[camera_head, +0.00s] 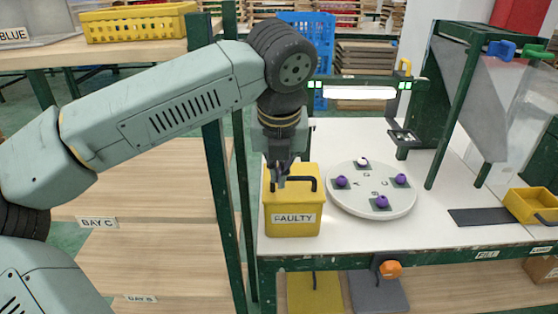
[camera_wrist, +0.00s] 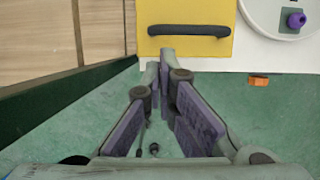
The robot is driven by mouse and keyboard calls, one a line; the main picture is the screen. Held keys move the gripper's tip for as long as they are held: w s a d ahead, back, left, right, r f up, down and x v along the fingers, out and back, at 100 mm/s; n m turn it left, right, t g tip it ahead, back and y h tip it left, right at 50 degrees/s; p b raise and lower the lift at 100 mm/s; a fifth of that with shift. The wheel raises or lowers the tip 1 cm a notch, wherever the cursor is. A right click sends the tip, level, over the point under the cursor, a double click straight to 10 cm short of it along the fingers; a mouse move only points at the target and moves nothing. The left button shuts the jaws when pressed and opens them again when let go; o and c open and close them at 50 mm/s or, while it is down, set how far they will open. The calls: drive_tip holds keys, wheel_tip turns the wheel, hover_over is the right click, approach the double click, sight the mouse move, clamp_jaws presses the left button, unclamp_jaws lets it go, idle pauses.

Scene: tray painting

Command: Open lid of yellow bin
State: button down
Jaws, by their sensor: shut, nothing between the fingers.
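The yellow bin (camera_head: 292,226) labelled FAULTY stands at the left end of the white table, its lid (camera_head: 312,172) down. A dark bar handle (camera_head: 314,184) lies on top of the lid; it also shows in the wrist view (camera_wrist: 189,30). My gripper (camera_head: 279,180) is shut and empty. In the head view it hangs over the lid's left part and hides some of it. In the wrist view my gripper (camera_wrist: 161,58) has its fingertips at the lid's near edge, short of the handle. I cannot tell whether they touch the bin.
A round white turntable (camera_head: 372,205) with purple and white knobs stands right of the bin. A green post (camera_head: 216,180) rises to the left. A small yellow tray (camera_head: 530,205) sits at the far right. A green frame with lights (camera_head: 361,92) stands behind.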

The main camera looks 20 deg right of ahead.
sight(277, 197)
drive_tip(key=x, duration=0.5)
drive_tip(key=shift+d+f+p, duration=0.15)
drive_tip(key=shift+f+p, duration=0.15)
drive_tip(key=shift+p, duration=0.1)
drive_tip(key=shift+w+r, duration=0.1)
drive_tip(key=shift+r, duration=0.15)
